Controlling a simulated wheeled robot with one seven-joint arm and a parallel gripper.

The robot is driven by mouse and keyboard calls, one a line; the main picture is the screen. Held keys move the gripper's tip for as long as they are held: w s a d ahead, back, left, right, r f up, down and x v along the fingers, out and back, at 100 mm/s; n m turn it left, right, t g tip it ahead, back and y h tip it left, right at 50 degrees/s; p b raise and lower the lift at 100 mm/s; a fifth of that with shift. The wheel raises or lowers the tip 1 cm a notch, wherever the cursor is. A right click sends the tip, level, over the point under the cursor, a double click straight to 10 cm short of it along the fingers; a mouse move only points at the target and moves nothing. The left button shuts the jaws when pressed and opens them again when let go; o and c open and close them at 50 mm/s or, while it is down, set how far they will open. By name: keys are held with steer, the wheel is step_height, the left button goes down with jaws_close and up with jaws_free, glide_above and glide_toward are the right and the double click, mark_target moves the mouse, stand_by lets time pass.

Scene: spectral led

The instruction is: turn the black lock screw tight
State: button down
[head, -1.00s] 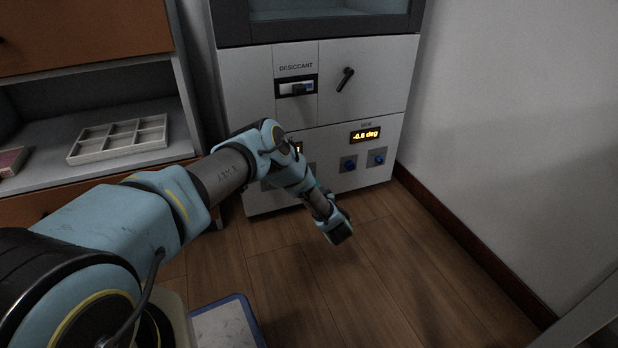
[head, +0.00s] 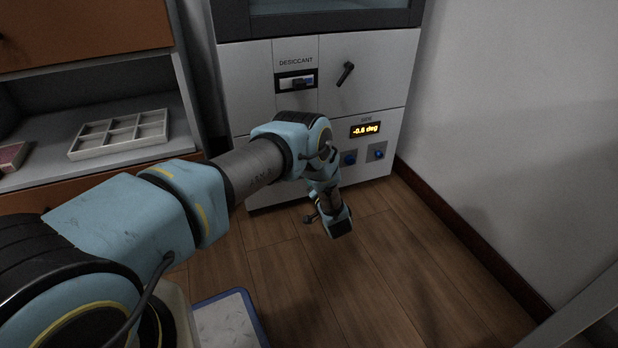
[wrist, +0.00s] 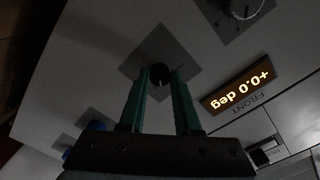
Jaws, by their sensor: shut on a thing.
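In the wrist view the black lock screw (wrist: 160,70) is a small round dark knob on a square grey plate (wrist: 138,50). My gripper (wrist: 160,76) has its two green fingers closed around it, one fingertip on each side. The cabinet panel fills the space behind.
A lit display (wrist: 238,90) labelled FRONT reads +0.0 deg, and a round knob (wrist: 243,8) shows above it. The side display (head: 365,129) reads about -0.6 deg, above blue knobs (head: 349,158). A black handle (head: 345,74) is higher on the cabinet. Wooden floor is open at right.

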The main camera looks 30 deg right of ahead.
steer(key=shift+m, duration=1.1)
steer(key=c, duration=0.6)
jaws_free()
steer(key=s+a+p, duration=0.1)
steer(key=s+p, duration=0.2)
steer(key=s, duration=0.7)
steer(key=shift+s+a, duration=0.2)
steer(key=shift+s, duration=0.2)
